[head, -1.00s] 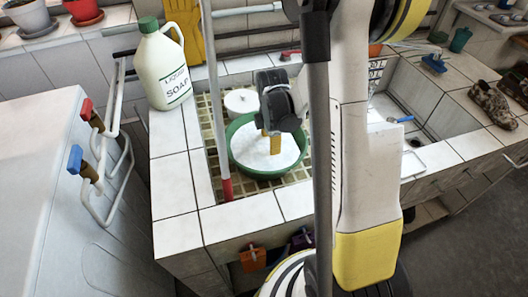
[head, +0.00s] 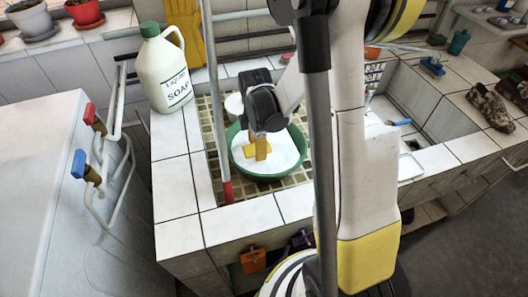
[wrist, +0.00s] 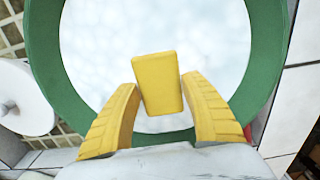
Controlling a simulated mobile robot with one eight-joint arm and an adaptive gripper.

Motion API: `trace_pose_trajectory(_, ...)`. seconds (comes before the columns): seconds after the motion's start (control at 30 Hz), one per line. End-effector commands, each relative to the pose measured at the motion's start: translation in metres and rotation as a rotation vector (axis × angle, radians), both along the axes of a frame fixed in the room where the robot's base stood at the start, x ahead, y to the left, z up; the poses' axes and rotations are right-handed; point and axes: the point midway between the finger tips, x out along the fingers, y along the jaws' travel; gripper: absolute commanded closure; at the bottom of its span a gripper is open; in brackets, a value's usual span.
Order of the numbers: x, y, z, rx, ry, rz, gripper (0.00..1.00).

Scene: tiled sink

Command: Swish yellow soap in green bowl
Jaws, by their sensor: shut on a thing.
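The green bowl (head: 238,166) stands in the tiled basin and is filled with white, foamy-looking liquid. It also shows in the wrist view (wrist: 268,62), with its rim around the foam. My gripper (head: 260,150) is over the bowl, pointing down. In the wrist view my gripper's yellow fingers (wrist: 160,105) are shut on the yellow soap (wrist: 158,80), a block held between their tips. The soap is over the white foam, toward the near side of the bowl. I cannot tell how deep the soap's lower end reaches.
A liquid soap jug (head: 165,75) stands on the tiled counter at left. A white round container (head: 234,104) is behind the bowl, close to its rim. A pole with a red end (head: 225,188) rises left of the bowl. A second basin (head: 450,125) lies at right.

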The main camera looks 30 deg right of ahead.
Motion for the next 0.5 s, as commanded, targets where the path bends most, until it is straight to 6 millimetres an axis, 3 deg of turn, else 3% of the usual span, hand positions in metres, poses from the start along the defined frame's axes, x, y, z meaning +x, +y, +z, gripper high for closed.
trace_pose_trajectory(0.5, 0.0, 0.0, 0.055, 0.0, 0.0, 0.0, 0.88)
